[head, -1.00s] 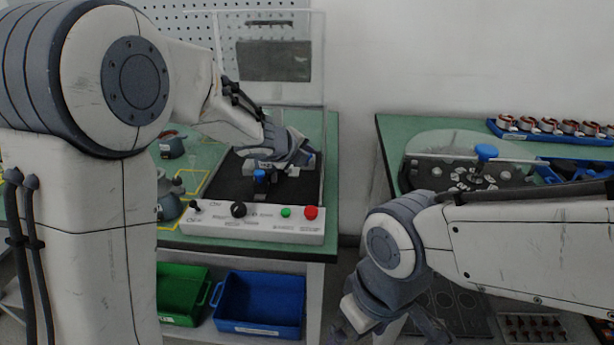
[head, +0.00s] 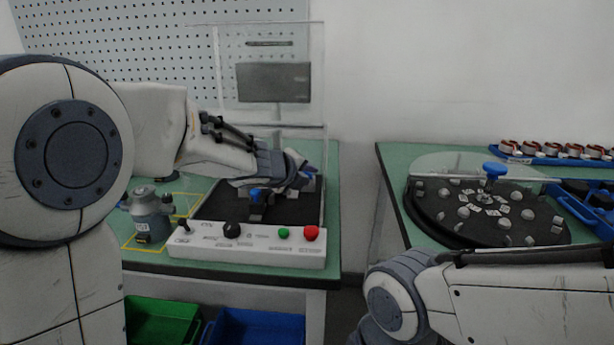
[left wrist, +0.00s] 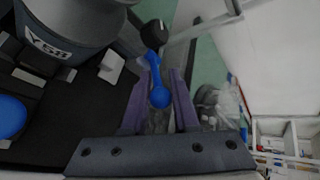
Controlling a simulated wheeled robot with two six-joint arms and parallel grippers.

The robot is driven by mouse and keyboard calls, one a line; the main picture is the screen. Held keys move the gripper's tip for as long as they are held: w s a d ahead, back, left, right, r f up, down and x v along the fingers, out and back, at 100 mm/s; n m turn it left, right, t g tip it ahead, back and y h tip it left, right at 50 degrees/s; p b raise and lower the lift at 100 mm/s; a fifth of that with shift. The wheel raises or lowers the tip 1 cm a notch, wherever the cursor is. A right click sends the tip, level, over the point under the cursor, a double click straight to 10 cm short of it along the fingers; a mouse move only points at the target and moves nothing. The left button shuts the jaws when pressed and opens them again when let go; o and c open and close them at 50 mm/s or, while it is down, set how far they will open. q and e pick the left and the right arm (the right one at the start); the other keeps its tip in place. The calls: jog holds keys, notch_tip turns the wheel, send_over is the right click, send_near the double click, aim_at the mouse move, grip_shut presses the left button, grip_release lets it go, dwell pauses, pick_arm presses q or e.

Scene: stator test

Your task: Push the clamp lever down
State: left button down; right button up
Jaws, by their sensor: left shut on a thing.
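My left gripper (head: 278,184) reaches over the dark test bed (head: 222,203) on the left bench. A blue part also shows just in front of the gripper in the head view (head: 257,195). A grey cylindrical body (left wrist: 75,22) stands beside the lever. The gripper hides much of the clamp in the head view. My right gripper's fingers are below the frame.
A white control box (head: 255,245) with knobs and green and red buttons runs along the bench front. A clear panel (head: 300,115) rises behind the bed. A grey motor-like part (head: 150,217) stands at left. A round dark turntable (head: 450,220) is on the right bench.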

pick_arm(q)
jog(key=shift+s+a+f, duration=0.1)
jog(key=shift+s+f, duration=0.15)
jog(key=shift+f, duration=0.55)
jog(key=c, duration=0.7)
grip_release()
jog(key=shift+o, duration=0.2)
jog(key=shift+r, duration=0.1)
jog(key=shift+w+r, duration=0.1)
jog(key=shift+r, duration=0.1)
jog(key=shift+s+r, duration=0.2)
jog(key=shift+r, duration=0.05)
jog(key=p+v, duration=0.4)
jog(key=v, duration=0.6)
jog(key=shift+p, duration=0.3)
